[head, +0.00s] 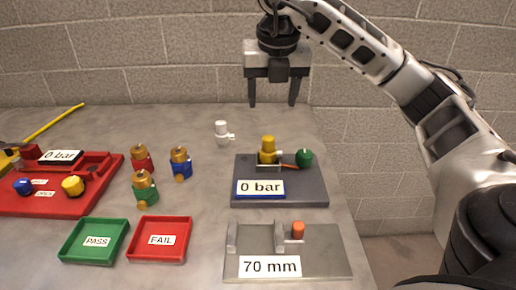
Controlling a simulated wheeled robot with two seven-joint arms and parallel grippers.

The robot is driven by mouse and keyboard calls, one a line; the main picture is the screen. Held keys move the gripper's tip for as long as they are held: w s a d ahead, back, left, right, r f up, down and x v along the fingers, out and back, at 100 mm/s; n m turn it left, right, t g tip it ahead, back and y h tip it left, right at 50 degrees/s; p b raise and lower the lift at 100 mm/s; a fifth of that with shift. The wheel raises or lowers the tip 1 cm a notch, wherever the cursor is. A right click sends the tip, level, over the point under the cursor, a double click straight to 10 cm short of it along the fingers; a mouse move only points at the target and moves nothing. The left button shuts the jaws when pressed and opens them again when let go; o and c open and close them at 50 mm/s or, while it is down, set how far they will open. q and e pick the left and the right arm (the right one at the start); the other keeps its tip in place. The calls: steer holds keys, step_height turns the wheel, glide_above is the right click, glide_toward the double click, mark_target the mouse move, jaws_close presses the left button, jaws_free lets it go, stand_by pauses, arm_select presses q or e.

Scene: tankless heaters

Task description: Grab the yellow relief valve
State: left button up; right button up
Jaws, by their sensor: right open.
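A yellow valve (267,150) stands upright on a dark grey stand (313,190) with a "0 bar" label, right of centre. A green knob (304,158) sits beside it on the same stand. My right gripper (273,104) is open and empty, pointing down above and behind the yellow valve, apart from it. Three brass-topped valves stand on the table to the left: one red (142,160), one blue (181,164), one green (146,190). A white valve (222,134) stands behind them, left of the stand. My left gripper is not in view.
A red rig (100,205) with blue and yellow knobs and a yellow lever (52,122) is at the left. A green PASS tray (93,241) and red FAIL tray (159,240) lie in front. A grey "70 mm" fixture (325,264) holds an orange piece (298,230).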

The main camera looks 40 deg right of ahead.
mark_target(269, 137)
steer(key=b+x, duration=0.1)
steer(key=x, duration=0.8)
steer(key=shift+s+d+f+b, duration=0.1)
steer(key=shift+d+f+b, duration=0.1)
steer(key=shift+b, duration=0.15)
steer(key=shift+w+p+x, duration=0.1)
steer(key=shift+p+x, duration=0.1)
steer(key=shift+x, duration=1.3)
steer(key=shift+w+p+x, duration=0.15)
steer(key=shift+x, duration=1.4)
steer(key=shift+r, duration=0.1)
steer(key=c, duration=1.2)
steer(key=shift+o, duration=0.2)
